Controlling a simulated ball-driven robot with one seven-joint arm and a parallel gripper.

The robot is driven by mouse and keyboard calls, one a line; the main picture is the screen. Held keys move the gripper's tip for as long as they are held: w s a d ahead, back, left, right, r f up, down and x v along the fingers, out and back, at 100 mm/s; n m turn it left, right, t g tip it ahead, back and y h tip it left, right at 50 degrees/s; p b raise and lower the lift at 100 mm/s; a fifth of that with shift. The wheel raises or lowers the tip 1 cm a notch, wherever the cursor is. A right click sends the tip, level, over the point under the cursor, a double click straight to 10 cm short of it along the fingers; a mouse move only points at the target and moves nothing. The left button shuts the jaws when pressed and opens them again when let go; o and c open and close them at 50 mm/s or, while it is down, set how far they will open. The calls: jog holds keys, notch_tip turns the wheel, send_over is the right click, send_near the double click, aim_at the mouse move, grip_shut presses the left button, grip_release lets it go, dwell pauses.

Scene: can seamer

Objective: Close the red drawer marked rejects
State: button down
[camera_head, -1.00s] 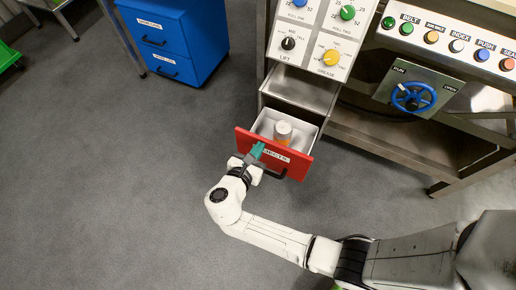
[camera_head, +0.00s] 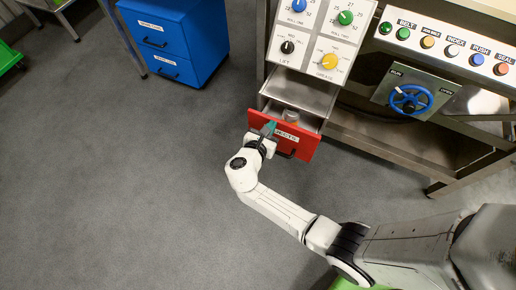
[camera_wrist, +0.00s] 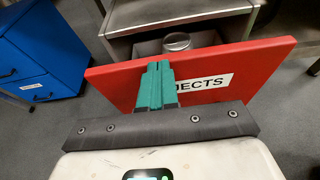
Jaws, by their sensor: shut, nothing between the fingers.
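The red drawer (camera_head: 300,144) marked rejects is partly open at the bottom of the machine's cabinet; its front also fills the middle of the wrist view (camera_wrist: 270,61). A can (camera_head: 291,116) sits inside it, its top showing behind the front in the wrist view (camera_wrist: 177,41). My gripper (camera_head: 269,127) is shut with nothing between its green fingers. Its fingertips (camera_wrist: 159,68) are at the drawer front, left of the middle, and overlap part of the label (camera_wrist: 212,82). I cannot tell whether they touch the front. The dark handle (camera_head: 287,154) is to the right of my gripper.
A grey metal tray (camera_head: 302,90) lies above the drawer. The control panel (camera_head: 318,33) and a blue valve wheel (camera_head: 410,100) are higher up and to the right. A blue cabinet (camera_head: 176,40) stands at the back left. The floor to the left is clear.

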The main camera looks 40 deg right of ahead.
jog(key=w+d, duration=0.2)
jog(key=d, duration=0.4)
jog(key=shift+w+d, duration=0.3)
jog(key=shift+d, duration=0.1)
jog(key=shift+r, duration=0.1)
